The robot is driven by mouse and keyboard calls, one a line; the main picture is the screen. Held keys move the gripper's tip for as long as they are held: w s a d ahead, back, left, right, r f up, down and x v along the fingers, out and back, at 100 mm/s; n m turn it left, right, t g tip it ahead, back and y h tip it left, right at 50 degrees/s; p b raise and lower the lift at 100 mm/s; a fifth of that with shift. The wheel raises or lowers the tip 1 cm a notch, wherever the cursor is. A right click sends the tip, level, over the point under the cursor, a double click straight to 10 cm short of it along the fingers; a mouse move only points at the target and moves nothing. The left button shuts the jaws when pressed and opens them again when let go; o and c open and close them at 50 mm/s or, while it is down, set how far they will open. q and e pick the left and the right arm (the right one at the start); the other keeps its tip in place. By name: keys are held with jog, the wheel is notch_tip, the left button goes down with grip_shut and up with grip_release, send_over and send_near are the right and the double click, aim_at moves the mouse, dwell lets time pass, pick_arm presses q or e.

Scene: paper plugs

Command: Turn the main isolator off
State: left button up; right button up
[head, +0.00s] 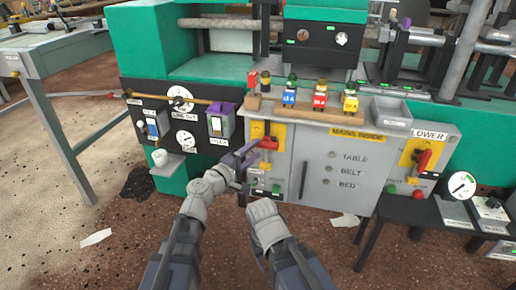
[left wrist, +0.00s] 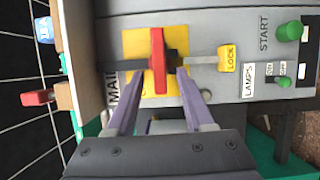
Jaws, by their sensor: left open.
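The main isolator has a red handle (head: 268,143) in front of a yellow plate (head: 258,130), on the left part of the grey panel. In the left wrist view the red handle (left wrist: 158,60) stands in front of the yellow plate (left wrist: 142,42), beside a partly hidden label starting MAIN (left wrist: 112,88). My left gripper (head: 250,150) is open at the handle. Its two purple fingers (left wrist: 160,75) show on either side of the red handle, with gaps between; I cannot tell how deep they reach. My right arm shows low in the head view, but its gripper does not.
A yellow LOCK tag (left wrist: 228,58) sits beside the isolator. A green START button (left wrist: 289,31) and a LAMPS switch (left wrist: 283,82) are near. A second red lever (head: 423,160) is on the panel's right.

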pick_arm(q)
jog(key=v, duration=0.5)
jog(key=shift+d, duration=0.1)
